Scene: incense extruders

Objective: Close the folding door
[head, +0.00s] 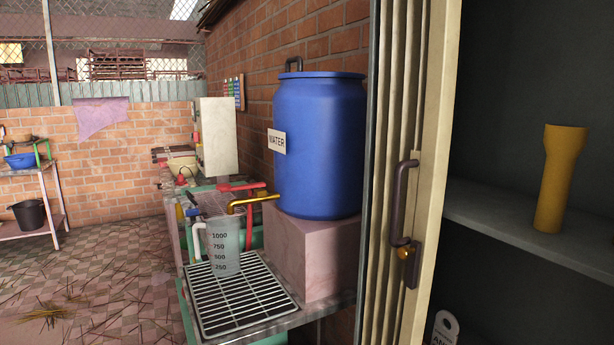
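The folding door (433,120) is cream-coloured and stands upright right of the picture's middle, its pleats (391,130) bunched tightly together. It stands at the left side of a dark cupboard opening, so the inside shows to its right. A dark brown handle (399,203) is fixed on the door's front edge panel, with a brass-coloured knob or latch (404,253) at its lower end. The door's lower end is cut off by the picture. Neither of my grippers shows in the head view.
Inside the cupboard, a yellow flashlight-shaped object (560,180) stands on a grey shelf (490,212). A white tag-like object (445,328) is below. Left of the door are a blue water barrel (320,145), a measuring jug (224,248) and a metal grid (240,300). Tiled floor (105,265) lies open at left.

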